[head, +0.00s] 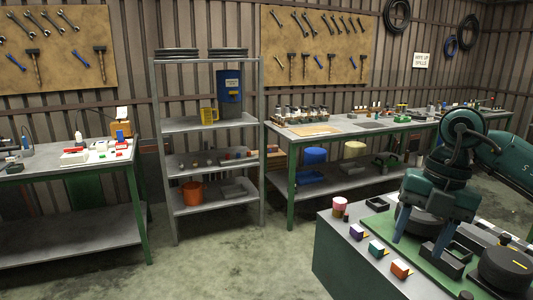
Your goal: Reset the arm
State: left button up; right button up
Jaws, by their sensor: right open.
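My right arm comes in from the right side of the head view. Its gripper (422,236) points down over the green mat (416,256) on the grey bench at the lower right. The two blue fingers are apart, with nothing seen held between them. I cannot tell whether the fingertips touch the mat. A dark round part (421,221) is partly hidden behind the gripper. Another dark round part (504,272) sits at the right edge. A black square frame (449,262) lies near the fingers. My left gripper is not in view.
A shelf rack (212,125) and workbenches stand behind. The floor (235,262) between is clear.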

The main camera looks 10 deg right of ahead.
jog(key=s+a+f+t+y, duration=0.1)
jog(key=s+a+f+y, duration=0.15)
jog(key=a+y, duration=0.9)
jog(key=s+a+f+y, duration=0.1)
jog(key=a+f+y, duration=0.2)
jog(key=a+y, duration=0.85)
jog(key=d+f+m+t+h, duration=0.2)
jog(key=f+m+t+h, duration=0.5)
jog(key=m, duration=0.5)
jog(key=s+d+f+m+t+h, duration=0.1)
jog(key=d+f+m+t+h, duration=0.1)
jog(key=f+m+t+h, duration=0.5)
notch_tip(320, 180, down, 8)
jog(key=m+h, duration=0.5)
jog(key=shift+s+d+r, duration=0.15)
jog(key=shift+d+r, duration=0.05)
jog(key=shift+d, duration=0.1)
jog(key=s+f+g+h, duration=0.1)
jog(key=s+f, duration=0.1)
jog(key=f, duration=0.1)
jog(key=s+d+f+m+g+h, duration=0.1)
jog(key=s+f, duration=0.2)
jog(key=s+d+f+m+g, duration=0.1)
jog(key=s+f+g, duration=0.1)
jog(key=s, duration=0.1)
jog(key=shift+s+d+f+h, duration=0.2)
jog(key=shift+f+h, duration=0.2)
jog(key=shift+c, duration=0.3)
